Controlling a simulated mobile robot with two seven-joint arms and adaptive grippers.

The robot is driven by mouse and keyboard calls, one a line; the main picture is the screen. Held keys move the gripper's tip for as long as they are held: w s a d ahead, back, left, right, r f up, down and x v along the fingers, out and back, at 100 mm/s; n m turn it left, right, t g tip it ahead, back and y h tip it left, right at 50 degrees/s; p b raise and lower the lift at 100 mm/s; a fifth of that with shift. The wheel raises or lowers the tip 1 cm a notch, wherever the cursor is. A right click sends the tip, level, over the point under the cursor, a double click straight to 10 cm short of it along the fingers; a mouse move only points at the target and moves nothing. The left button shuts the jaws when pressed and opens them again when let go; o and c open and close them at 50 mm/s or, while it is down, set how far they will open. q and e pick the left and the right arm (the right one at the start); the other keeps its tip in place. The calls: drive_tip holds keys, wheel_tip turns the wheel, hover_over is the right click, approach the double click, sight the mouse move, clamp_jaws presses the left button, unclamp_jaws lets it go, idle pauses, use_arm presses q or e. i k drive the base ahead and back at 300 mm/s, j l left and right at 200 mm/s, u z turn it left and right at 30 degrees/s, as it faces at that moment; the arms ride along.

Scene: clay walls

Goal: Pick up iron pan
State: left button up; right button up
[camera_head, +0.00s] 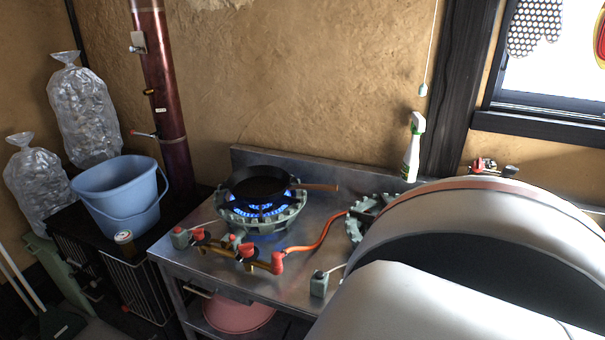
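A large grey-white rounded part, which looks like my own arm or body, fills the lower right and hides the right part of the table. Neither gripper shows, and nothing of mine touches the pan.
The steel table (310,240) carries an orange hose (318,236), valves with red knobs (247,250) and a second burner (366,214), partly hidden. A spray bottle (412,152) stands behind. A blue bucket (119,194) and can (125,241) stand left. A dark red pipe (165,90) rises behind.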

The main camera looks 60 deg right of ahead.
sight(258, 184)
drive_tip(key=z, duration=1.65)
